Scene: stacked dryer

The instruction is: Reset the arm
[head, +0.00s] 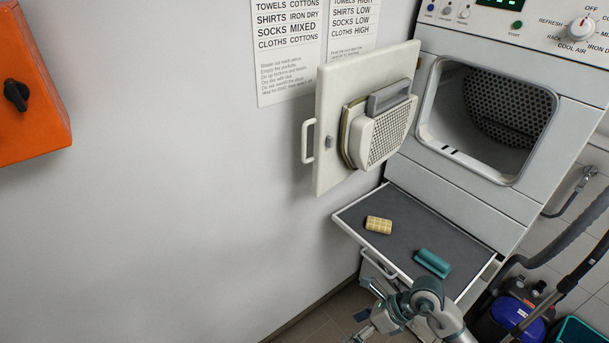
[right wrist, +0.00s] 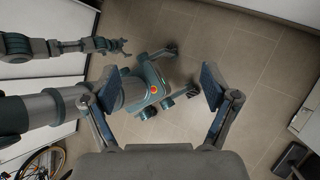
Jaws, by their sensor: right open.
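My right gripper (head: 366,305) is at the bottom of the head view, in front of the pull-out shelf, at the end of an arm from the lower right. In the right wrist view its two fingers (right wrist: 160,87) are spread wide with nothing between them. Below them are tiled floor and parts of my own body. My other arm shows at the upper left of the right wrist view, with my left gripper (right wrist: 122,47) small at its end. Its jaws are too small to judge. The left gripper does not show in the head view.
The dryer (head: 470,190) has its door (head: 335,85) swung open to the left. A yellow patterned roll (head: 379,225) and a teal roll (head: 432,263) lie on the grey shelf (head: 400,205). A blue vacuum cleaner (head: 510,312) stands at lower right. An orange box (head: 35,100) hangs on the wall.

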